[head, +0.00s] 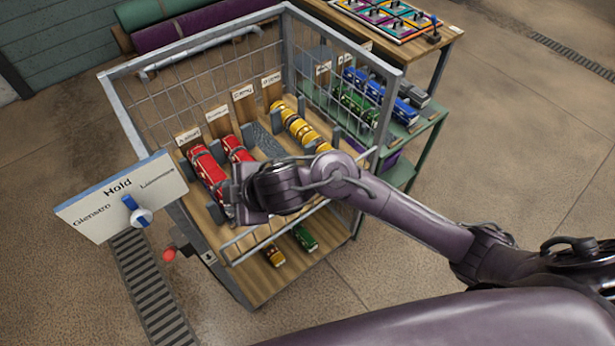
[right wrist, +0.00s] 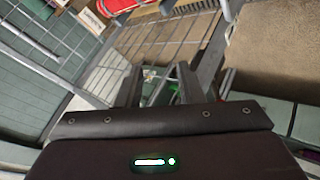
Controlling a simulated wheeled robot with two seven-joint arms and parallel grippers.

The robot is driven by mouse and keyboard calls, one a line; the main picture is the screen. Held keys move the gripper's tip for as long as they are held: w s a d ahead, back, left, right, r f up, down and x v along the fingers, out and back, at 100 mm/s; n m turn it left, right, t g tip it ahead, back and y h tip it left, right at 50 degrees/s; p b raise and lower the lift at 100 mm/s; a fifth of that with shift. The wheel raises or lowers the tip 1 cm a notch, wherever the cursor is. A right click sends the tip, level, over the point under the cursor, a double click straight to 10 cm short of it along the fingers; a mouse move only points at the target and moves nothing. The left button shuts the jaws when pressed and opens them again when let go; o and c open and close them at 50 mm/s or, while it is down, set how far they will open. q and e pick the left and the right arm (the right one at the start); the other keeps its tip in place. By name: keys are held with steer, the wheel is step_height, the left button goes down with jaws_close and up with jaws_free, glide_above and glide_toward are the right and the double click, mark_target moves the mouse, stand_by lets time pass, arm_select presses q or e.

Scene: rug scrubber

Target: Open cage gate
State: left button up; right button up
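The cage (head: 395,100) is a grey metal frame with wire mesh sides around a wooden shelf. A low barred gate (head: 272,235) runs along its near side, partly hidden by my right arm. A small grey plate (head: 208,257) and a red ball knob (head: 169,254) sit at the near left corner post. My right gripper (head: 232,200) is over the near left part of the cage; its fingertips are hard to make out in the head view. In the right wrist view its two dark fingers (right wrist: 160,85) stand apart. I cannot tell whether a bar lies between them. My left gripper is out of view.
Red vehicles (head: 207,170) and yellow ones (head: 300,128) stand on the cage shelf. A white "Hold" sign (head: 90,215) with a blue pointer (head: 135,212) stands left. A green rack (head: 425,130) and a table (head: 440,45) stand behind right. Floor is clear at right.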

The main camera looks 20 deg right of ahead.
steer(key=w+d+f+n+g+h, duration=0.2)
steer(key=d+h, duration=0.1)
steer(key=d, duration=0.6)
steer(key=w+d+f+n+g+h, duration=0.2)
steer(key=w+d+g, duration=0.1)
steer(key=d, duration=0.7)
steer(key=f, duration=0.4)
steer(key=w+a+f, duration=0.1)
steer(key=f, duration=0.2)
steer(key=shift+a, duration=0.1)
jaws_close()
